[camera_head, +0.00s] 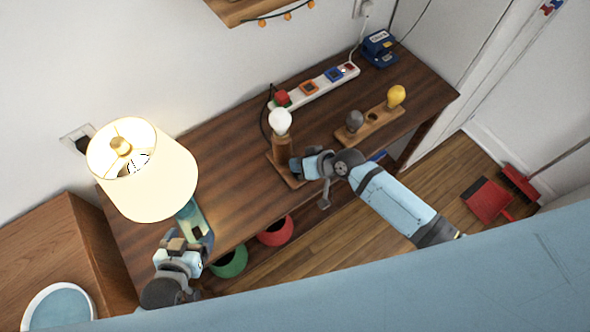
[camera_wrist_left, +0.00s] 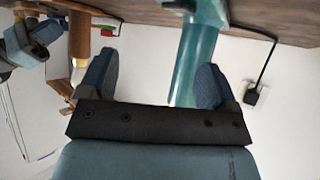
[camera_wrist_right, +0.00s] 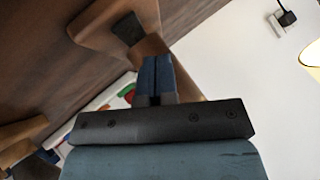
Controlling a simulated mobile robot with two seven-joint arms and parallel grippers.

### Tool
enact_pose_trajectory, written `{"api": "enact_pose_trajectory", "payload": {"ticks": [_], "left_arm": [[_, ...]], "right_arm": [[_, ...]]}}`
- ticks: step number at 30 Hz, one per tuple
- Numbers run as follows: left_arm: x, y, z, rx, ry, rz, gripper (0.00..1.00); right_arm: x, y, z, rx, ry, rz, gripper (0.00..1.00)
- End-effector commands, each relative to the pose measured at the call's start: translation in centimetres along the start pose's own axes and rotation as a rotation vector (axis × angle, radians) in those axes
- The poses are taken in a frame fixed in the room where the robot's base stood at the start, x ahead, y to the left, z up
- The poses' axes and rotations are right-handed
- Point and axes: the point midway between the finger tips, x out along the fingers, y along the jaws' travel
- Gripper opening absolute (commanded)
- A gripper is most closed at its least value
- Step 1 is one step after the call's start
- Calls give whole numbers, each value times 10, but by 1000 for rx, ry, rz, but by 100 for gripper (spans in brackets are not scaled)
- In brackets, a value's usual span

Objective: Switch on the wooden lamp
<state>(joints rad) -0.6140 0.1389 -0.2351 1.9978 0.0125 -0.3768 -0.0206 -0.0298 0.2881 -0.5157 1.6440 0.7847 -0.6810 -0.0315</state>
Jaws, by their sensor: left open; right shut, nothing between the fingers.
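The wooden lamp (camera_head: 283,150) stands on the dark wooden table, a cylindrical post on a flat base with a bare white bulb (camera_head: 280,122). I cannot tell for sure whether its bulb glows. In the right wrist view its base (camera_wrist_right: 92,28) carries a small dark block, apparently the switch (camera_wrist_right: 128,29). My right gripper (camera_head: 297,165) is shut and empty, close by the lamp's base; its fingertips (camera_wrist_right: 155,60) are just short of the dark block, contact unclear. My left gripper (camera_head: 178,244) is open and empty before the teal-bodied shaded lamp (camera_wrist_left: 195,60).
The shaded lamp's lit shade (camera_head: 145,170) rises at left. A power strip (camera_head: 315,86), a blue box (camera_head: 379,48) and a wooden bulb holder (camera_head: 370,122) stand behind and right. Green (camera_head: 230,262) and red (camera_head: 276,231) bowls sit below the table's front edge.

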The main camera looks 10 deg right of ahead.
Motion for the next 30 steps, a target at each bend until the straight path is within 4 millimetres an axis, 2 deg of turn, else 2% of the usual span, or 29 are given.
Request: {"api": "enact_pose_trajectory", "payload": {"ticks": [14,30], "left_arm": [[1,-2,6,0,-9,-4,84],[0,-1,3,0,-4,-2,84]], "right_arm": [[0,0,0,0,0,0,0],[0,0,0,0,0,0,0]]}}
